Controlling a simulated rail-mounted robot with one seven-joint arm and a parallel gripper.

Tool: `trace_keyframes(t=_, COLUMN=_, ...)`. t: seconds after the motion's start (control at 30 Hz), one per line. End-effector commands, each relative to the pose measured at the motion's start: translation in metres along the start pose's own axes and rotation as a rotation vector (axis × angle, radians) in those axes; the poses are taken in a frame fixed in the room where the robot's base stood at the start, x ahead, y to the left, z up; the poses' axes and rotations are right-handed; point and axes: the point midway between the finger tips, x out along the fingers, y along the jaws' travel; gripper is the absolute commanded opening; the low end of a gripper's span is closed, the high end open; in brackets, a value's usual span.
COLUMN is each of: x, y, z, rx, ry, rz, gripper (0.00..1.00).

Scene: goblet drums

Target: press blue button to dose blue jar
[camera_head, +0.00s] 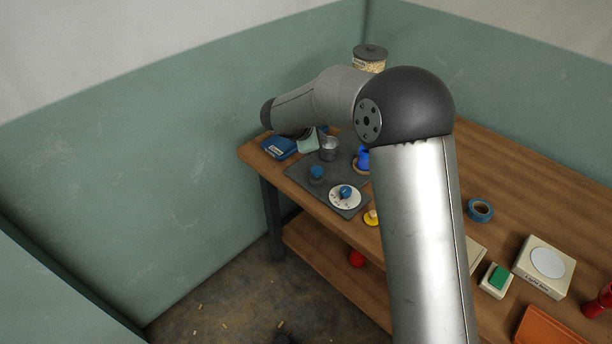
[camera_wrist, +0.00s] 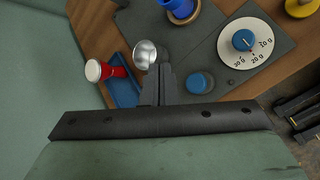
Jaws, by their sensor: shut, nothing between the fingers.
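A round blue button (camera_wrist: 198,83) stands on the dark grey mat (camera_wrist: 222,12); it also shows in the head view (camera_head: 317,172). Beside it is a white dial (camera_wrist: 262,58) with a blue knob (camera_wrist: 243,40) and gram marks. A blue goblet-shaped jar (camera_wrist: 181,8) is at the top edge of the wrist view, and partly behind my arm in the head view (camera_head: 362,160). My gripper (camera_wrist: 165,70) is shut and empty, left of the blue button in the wrist view and apart from it in the picture. Its height above the mat is unclear.
A shiny metal cup (camera_wrist: 145,54) appears close to the fingertips. A red and white drum-shaped object (camera_wrist: 112,72) and a blue box (camera_wrist: 124,93) lie left of it. A yellow piece (camera_head: 371,217) is near the table's front edge. My arm hides much of the table (camera_head: 505,205).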

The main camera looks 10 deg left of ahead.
Motion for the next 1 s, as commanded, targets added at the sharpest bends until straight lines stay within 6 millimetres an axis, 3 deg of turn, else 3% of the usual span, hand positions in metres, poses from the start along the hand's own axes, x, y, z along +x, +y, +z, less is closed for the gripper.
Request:
trace_keyframes(t=0.13, x=0.002, y=0.007, z=-0.010, rx=-0.034, ry=0.001, rz=0.023, gripper=0.00)
trace_keyframes(t=0.63, x=0.007, y=0.004, z=-0.012, rx=-0.035, ry=0.001, rz=0.023, gripper=0.00)
trace_keyframes(t=1.0, x=0.037, y=-0.017, z=-0.033, rx=-0.034, ry=0.001, rz=0.022, gripper=0.00)
